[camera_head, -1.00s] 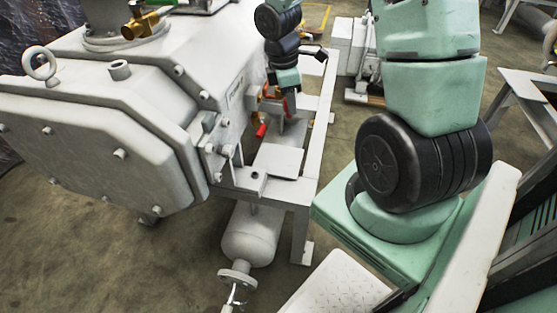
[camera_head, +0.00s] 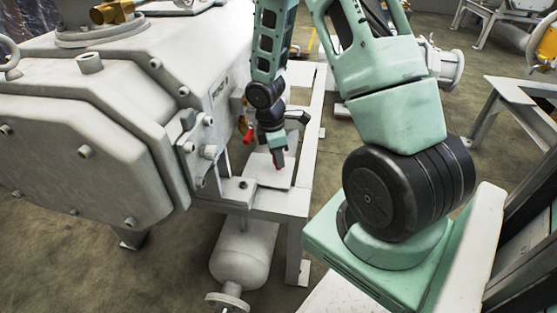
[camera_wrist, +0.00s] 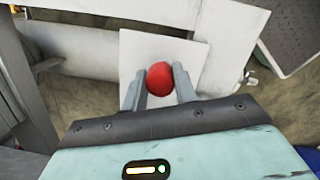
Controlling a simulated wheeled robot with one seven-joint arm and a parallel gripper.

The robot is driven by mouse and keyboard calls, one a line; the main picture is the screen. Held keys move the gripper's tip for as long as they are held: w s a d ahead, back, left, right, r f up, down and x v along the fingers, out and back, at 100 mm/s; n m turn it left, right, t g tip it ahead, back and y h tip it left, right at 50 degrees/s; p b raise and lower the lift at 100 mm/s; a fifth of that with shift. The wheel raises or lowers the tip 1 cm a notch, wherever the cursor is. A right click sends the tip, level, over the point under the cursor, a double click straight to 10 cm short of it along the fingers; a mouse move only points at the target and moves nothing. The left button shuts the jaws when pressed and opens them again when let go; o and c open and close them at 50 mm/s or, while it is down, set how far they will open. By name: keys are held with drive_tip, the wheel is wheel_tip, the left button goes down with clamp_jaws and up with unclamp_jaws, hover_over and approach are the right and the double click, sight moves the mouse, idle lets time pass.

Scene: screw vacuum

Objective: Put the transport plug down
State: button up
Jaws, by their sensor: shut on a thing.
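The transport plug (camera_head: 279,158) is red and small in the head view, at the lower end of my gripper (camera_head: 278,152). In the wrist view its round red top (camera_wrist: 160,79) sits between the two grey fingers of my gripper (camera_wrist: 159,71), which is shut on it. The plug is in front of a flat pale plate (camera_head: 262,171) on the machine's frame, which also shows in the wrist view (camera_wrist: 140,48). I cannot tell whether the plug touches the plate. Its lower part is hidden.
The large grey vacuum machine (camera_head: 80,130) stands left of my gripper, with a red-handled part (camera_head: 252,150) on its side close by. A frame rail (camera_head: 306,150) runs to the right of the plate. A grey cylinder (camera_head: 243,250) is below.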

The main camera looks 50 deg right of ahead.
drive_tip(key=shift+f, duration=0.3)
drive_tip(key=o, duration=0.9)
drive_tip(key=shift+o, duration=0.2)
wheel_tip(320, 180, up, 12)
drive_tip(key=w+a+p, duration=0.1)
drive_tip(key=p, duration=0.4)
drive_tip(key=shift+a+p, duration=0.25)
drive_tip(key=shift+p, duration=0.15)
